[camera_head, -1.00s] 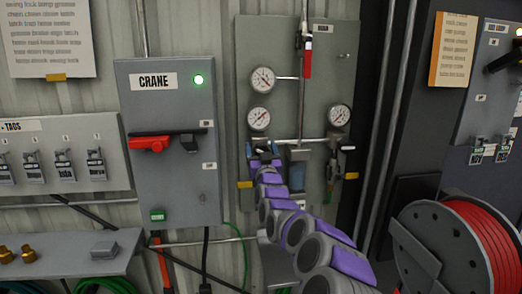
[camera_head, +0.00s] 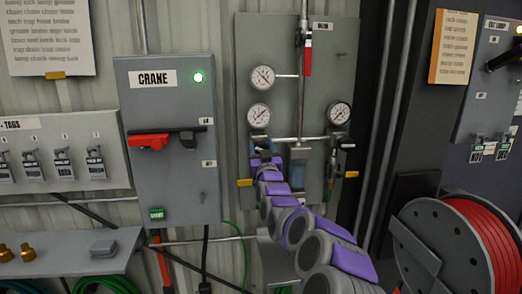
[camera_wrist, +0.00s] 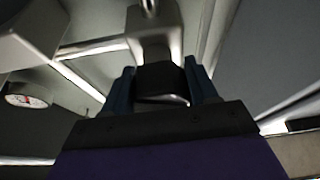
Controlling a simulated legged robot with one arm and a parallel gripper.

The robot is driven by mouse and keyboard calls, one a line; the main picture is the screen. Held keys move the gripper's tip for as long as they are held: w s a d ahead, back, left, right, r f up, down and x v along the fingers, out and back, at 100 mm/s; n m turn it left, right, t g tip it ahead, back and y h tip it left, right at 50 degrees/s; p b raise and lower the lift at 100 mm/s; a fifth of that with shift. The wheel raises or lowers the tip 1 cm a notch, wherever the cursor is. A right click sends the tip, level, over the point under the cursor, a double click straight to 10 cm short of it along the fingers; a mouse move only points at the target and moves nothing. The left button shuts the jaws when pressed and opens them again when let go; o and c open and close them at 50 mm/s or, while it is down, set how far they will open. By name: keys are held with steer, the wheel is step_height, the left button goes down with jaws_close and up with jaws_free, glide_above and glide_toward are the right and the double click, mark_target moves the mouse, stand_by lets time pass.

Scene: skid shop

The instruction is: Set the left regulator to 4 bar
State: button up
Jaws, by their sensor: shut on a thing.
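The left regulator sits below the left lower gauge (camera_head: 258,116) on the grey air panel (camera_head: 325,85). My arm hides most of the regulator in the head view. In the wrist view its dark knob (camera_wrist: 160,78) is between the two fingers of my gripper (camera_wrist: 161,88), which is shut on it. In the head view my gripper (camera_head: 262,148) is just under the left gauge. The gauge's needle shows, but its scale is too small to read. A tilted gauge (camera_wrist: 28,95) also shows at the left of the wrist view.
Another gauge (camera_head: 263,78) is above, and a right gauge (camera_head: 340,113) is above the right regulator (camera_head: 340,145). A red-handled valve (camera_head: 306,62) tops the central pipe. The CRANE box (camera_head: 167,140) is to the left. A red hose reel (camera_head: 455,245) stands lower right.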

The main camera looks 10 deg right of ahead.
steer(key=shift+n+y+b, duration=0.6)
steer(key=shift+n+b, duration=0.05)
steer(key=shift+n, duration=0.35)
steer(key=o, duration=1)
steer(key=a+v, duration=0.1)
steer(key=v, duration=1.6)
steer(key=shift+d+f+b, duration=0.2)
steer(key=shift+d+b, duration=0.2)
steer(key=shift+b, duration=0.05)
steer(key=shift+s, duration=0.1)
